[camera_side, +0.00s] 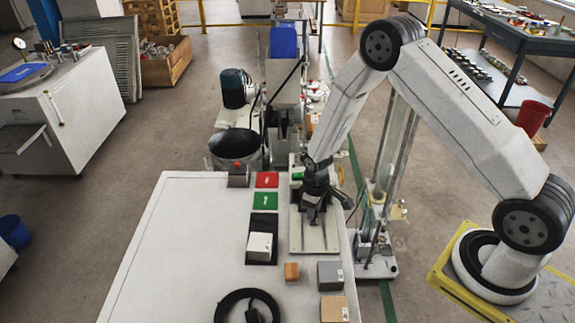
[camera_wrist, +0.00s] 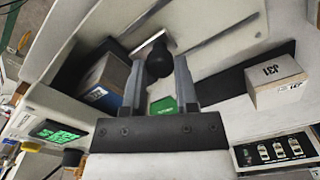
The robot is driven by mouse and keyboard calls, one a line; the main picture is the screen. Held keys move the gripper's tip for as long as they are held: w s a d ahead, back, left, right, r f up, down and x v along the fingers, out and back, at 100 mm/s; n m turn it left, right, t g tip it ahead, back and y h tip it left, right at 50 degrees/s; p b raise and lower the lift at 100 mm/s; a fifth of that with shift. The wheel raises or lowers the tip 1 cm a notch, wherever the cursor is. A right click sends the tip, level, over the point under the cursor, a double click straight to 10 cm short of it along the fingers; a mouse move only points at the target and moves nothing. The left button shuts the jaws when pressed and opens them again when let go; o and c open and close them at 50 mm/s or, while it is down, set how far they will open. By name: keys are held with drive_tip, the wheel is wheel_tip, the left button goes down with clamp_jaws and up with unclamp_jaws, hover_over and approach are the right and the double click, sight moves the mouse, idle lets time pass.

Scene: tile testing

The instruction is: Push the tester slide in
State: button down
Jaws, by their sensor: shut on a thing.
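The tester (camera_side: 315,232) stands at the right edge of the white table, with a pale base plate and a small green display; a lit green display (camera_wrist: 55,132) also shows in the wrist view. My gripper (camera_side: 314,190) is low over the tester in the side view. In the wrist view, the fingers of my gripper (camera_wrist: 160,72) are shut on a round black knob (camera_wrist: 160,58) at the end of a bright metal rod (camera_wrist: 147,44). I cannot tell how far in the slide stands. A labelled box (camera_wrist: 105,82) sits in a dark recess left of the fingers.
A white block (camera_side: 260,246) sits on a dark tray, behind it green (camera_side: 265,201) and red (camera_side: 267,180) pads. The table's left side is clear.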

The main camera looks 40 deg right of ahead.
drive_tip(key=shift+w+d, duration=1.45)
drive_tip(key=shift+w, duration=0.05)
drive_tip(key=shift+r, duration=0.1)
drive_tip(key=shift+c, duration=2.2)
unclamp_jaws()
drive_tip(key=shift+w+d, duration=0.1)
drive_tip(key=shift+r, duration=0.1)
drive_tip(key=shift+o, duration=0.2)
drive_tip(key=shift+w+r, duration=0.1)
drive_tip(key=shift+r, duration=0.85)
wheel_tip(320, 180, up, 4)
drive_tip(key=shift+s, duration=0.2)
